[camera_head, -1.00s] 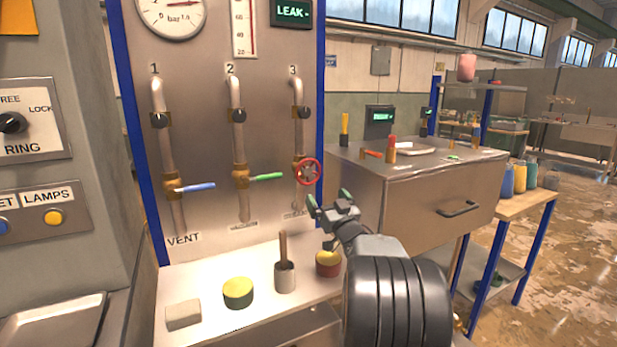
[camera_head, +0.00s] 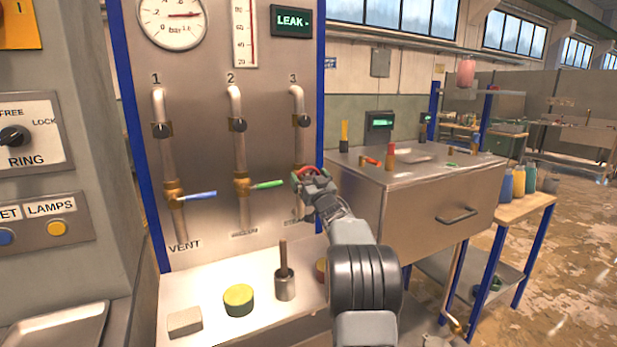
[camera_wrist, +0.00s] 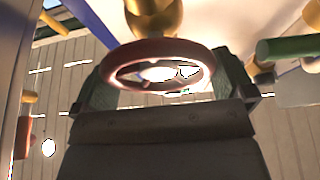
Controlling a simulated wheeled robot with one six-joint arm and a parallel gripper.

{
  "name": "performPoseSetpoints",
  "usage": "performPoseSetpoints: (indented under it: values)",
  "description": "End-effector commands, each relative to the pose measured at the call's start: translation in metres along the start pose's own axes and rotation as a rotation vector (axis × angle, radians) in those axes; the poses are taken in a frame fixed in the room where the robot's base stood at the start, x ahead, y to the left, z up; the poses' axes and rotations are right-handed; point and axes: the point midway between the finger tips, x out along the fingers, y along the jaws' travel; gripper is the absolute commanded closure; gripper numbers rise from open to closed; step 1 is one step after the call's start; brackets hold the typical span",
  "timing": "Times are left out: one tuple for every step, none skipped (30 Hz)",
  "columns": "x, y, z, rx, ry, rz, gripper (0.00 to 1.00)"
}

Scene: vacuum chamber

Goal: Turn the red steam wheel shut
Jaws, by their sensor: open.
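The red steam wheel (camera_head: 304,169) is on pipe 3 of the panel and is mostly hidden behind my gripper (camera_head: 311,178) in the head view. In the wrist view the red wheel (camera_wrist: 150,47) faces me, with its spokes and the brass valve body (camera_wrist: 153,15) behind it. My gripper (camera_wrist: 165,82) is open, with one finger on each side of the wheel's rim. I cannot tell whether the fingers touch the rim.
The blue lever (camera_head: 197,195) on pipe 1 and the green lever (camera_head: 268,184) on pipe 2 are left of the wheel. Below, a shelf holds a grey block (camera_head: 185,322), a yellow-topped tin (camera_head: 238,299) and a cup with a rod (camera_head: 285,284). A metal cabinet (camera_head: 420,205) stands right.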

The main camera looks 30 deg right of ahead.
Motion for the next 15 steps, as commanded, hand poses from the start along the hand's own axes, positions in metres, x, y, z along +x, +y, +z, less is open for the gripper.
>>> performPoseSetpoints:
  values:
    - [0.0016, -0.0001, 0.0005, 0.001, -0.001, 0.000, 0.00]
    - [0.0021, 0.0000, 0.0007, 0.001, -0.001, 0.000, 0.00]
    - [0.0027, 0.0000, 0.0008, 0.001, -0.001, 0.001, 0.00]
    - [0.0029, 0.0000, 0.0008, 0.001, -0.001, 0.001, 0.00]
    - [0.0030, -0.0001, 0.0008, 0.001, -0.001, 0.001, 0.00]
    - [0.0030, -0.0001, 0.0007, 0.001, -0.001, 0.001, 0.00]
    - [0.0030, -0.0001, 0.0007, 0.001, -0.001, 0.001, 0.00]
    - [0.0030, -0.0001, 0.0007, 0.001, -0.001, 0.000, 0.00]
    - [0.0029, -0.0001, 0.0007, 0.001, -0.001, 0.001, 0.00]
    - [0.0029, -0.0001, 0.0007, 0.001, -0.001, 0.000, 0.00]
    - [0.0029, -0.0001, 0.0007, 0.001, -0.001, 0.000, 0.01]
    - [0.0028, -0.0001, 0.0006, 0.001, -0.001, 0.000, 0.05]
    - [0.0028, -0.0001, 0.0006, 0.001, -0.001, 0.000, 0.08]
    - [0.0028, -0.0001, 0.0006, 0.001, -0.001, 0.000, 0.11]
    - [0.0028, -0.0001, 0.0006, 0.001, -0.001, 0.000, 0.14]
